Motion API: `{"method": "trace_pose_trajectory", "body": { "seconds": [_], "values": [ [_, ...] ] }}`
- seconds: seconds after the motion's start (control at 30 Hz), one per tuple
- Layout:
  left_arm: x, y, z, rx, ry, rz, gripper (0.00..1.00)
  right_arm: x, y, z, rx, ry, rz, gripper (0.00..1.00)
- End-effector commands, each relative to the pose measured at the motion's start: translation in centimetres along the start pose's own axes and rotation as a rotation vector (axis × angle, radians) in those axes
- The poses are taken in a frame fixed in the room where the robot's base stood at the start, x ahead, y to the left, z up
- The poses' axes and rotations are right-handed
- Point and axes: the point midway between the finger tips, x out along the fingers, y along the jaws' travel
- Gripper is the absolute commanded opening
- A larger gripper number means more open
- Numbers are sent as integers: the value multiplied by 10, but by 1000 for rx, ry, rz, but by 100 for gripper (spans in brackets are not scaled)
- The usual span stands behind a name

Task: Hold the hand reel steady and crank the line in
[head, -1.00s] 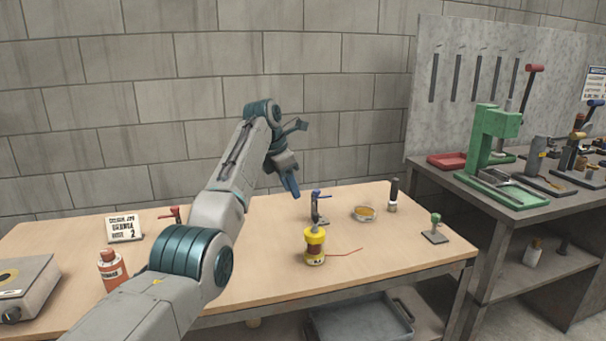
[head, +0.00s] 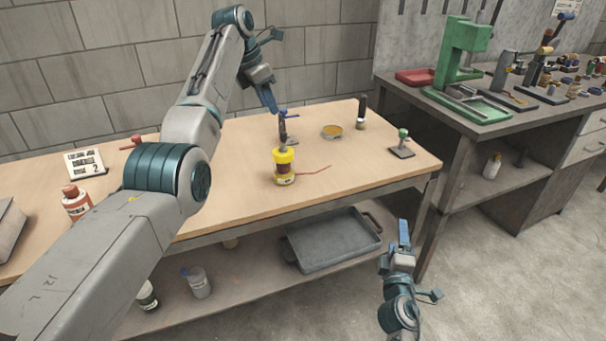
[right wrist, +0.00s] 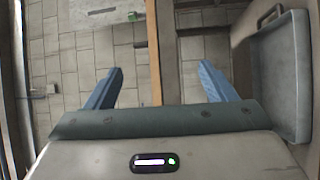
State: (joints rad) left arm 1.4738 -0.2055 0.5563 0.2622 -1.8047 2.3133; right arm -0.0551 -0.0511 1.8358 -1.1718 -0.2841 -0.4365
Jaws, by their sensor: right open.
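The yellow hand reel (head: 285,167) with a dark red-brown middle stands upright on the wooden table. My right gripper (head: 404,234) is in front of the table at the lower right, below the tabletop and away from the reel. In the right wrist view its two fingers (right wrist: 160,85) are wide apart with nothing between them.
A small blue-handled fixture (head: 284,126) stands just behind the reel. A tin (head: 332,131), a black-handled tool (head: 361,113) and a green-knobbed piece (head: 402,145) are to the right. The table's front edge and a grey tray (head: 333,240) below lie near my right gripper.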

Motion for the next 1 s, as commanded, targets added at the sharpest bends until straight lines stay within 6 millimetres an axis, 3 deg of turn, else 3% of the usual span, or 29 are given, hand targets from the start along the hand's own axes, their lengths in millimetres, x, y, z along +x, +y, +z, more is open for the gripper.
{"method": "trace_pose_trajectory", "body": {
  "seconds": [0.1,0.23,0.37,0.5,0.7,1.0],
  "values": [
    [0,0,0,0,0,0,36,27,40,-48,-233,131,153,77],
    [0,0,0,0,0,0,36,46,73,-103,-508,270,298,77],
    [0,0,0,0,0,0,36,59,94,-158,-791,407,420,77],
    [0,0,0,0,0,0,36,69,103,-207,-1078,546,516,77],
    [0,0,0,0,0,0,36,77,102,-247,-1366,690,582,77],
    [0,0,0,0,0,0,36,87,97,-267,-1480,751,596,77]
  ]
}}
